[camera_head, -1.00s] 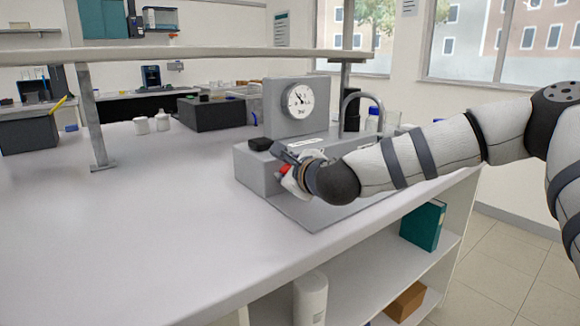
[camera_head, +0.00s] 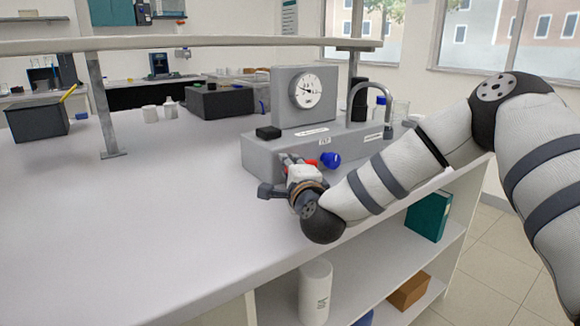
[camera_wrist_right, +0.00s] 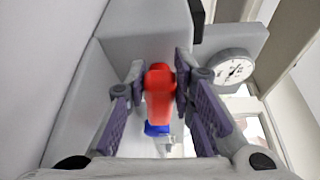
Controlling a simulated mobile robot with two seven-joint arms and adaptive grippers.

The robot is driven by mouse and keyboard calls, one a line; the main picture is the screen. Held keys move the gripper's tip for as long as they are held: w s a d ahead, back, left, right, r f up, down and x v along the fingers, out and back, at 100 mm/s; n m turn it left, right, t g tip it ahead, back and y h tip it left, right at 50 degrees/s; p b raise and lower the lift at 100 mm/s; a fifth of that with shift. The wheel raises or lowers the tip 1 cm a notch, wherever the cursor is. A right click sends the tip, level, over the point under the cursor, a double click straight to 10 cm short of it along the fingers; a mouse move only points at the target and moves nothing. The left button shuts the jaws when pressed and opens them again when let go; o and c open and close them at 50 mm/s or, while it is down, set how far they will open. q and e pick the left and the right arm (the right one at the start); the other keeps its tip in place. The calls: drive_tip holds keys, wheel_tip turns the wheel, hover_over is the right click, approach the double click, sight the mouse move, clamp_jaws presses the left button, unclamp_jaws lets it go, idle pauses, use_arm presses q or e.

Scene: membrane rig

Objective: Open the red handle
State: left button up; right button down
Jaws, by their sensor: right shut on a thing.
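The red handle (camera_wrist_right: 158,92) sits on the front of the grey rig (camera_head: 255,157). In the right wrist view it lies between the two fingers of my right gripper (camera_wrist_right: 160,88). The right gripper also shows in the head view (camera_head: 297,168), at the rig's front face, with its fingers shut on the handle. In the head view only a small red part shows; the gripper covers the rest. A blue knob (camera_head: 330,160) is just right of the handle and shows behind it in the wrist view. My left gripper is not in view.
A round gauge (camera_head: 307,91) stands on top of the rig, with a black block (camera_head: 268,132) at its left and a curved grey pipe (camera_head: 372,98) at its right. A shelf post (camera_head: 103,105) stands on the bench at left. The front-left bench top is clear.

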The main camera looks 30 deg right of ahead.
drive_tip(key=shift+f, duration=0.15)
idle(0.4)
drive_tip(key=c, duration=1.4)
unclamp_jaws()
drive_tip(key=shift+d, duration=0.1)
drive_tip(key=shift+o, duration=0.2)
drive_tip(key=v, duration=1.2)
